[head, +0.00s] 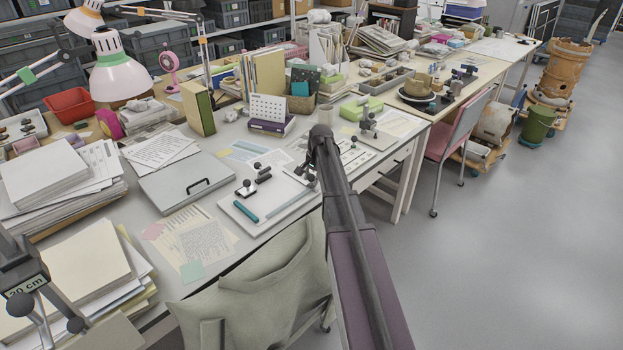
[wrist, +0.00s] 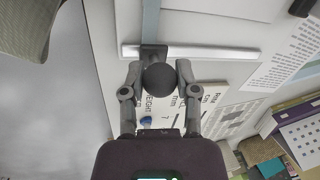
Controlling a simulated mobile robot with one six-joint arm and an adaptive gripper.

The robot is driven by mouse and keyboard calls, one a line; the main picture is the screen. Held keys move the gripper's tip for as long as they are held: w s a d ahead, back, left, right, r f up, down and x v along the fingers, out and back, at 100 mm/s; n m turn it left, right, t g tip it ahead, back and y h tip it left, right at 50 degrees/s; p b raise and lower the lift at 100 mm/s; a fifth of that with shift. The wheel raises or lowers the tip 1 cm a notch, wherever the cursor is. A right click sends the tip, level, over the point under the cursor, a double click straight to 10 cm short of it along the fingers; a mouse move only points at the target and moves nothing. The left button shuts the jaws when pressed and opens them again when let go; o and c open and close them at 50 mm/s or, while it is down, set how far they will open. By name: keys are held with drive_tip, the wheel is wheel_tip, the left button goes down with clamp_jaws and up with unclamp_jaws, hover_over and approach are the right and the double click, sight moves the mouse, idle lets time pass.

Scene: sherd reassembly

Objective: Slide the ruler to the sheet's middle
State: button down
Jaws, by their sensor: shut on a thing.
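My gripper (wrist: 159,72) is shut on the round dark knob (wrist: 160,78) of the ruler, one finger on each side. In the head view my gripper (head: 307,172) is low at the right end of the white sheet (head: 283,203) on the desk.
A teal bar (head: 245,211) lies on the sheet's left part. Small black-knobbed pieces (head: 247,189) stand at its back edge. A grey closed case (head: 187,185) lies to the left. A chair with a draped cloth (head: 265,275) stands in front of the desk.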

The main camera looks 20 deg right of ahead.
drive_tip(key=w, duration=0.2)
drive_tip(key=w+a, duration=0.1)
drive_tip(key=w, duration=0.1)
drive_tip(key=w+a, duration=0.1)
drive_tip(key=w, duration=0.1)
drive_tip(key=shift+s, duration=0.1)
drive_tip(key=shift+c, duration=1.8)
unclamp_jaws()
drive_tip(key=shift+s, duration=0.1)
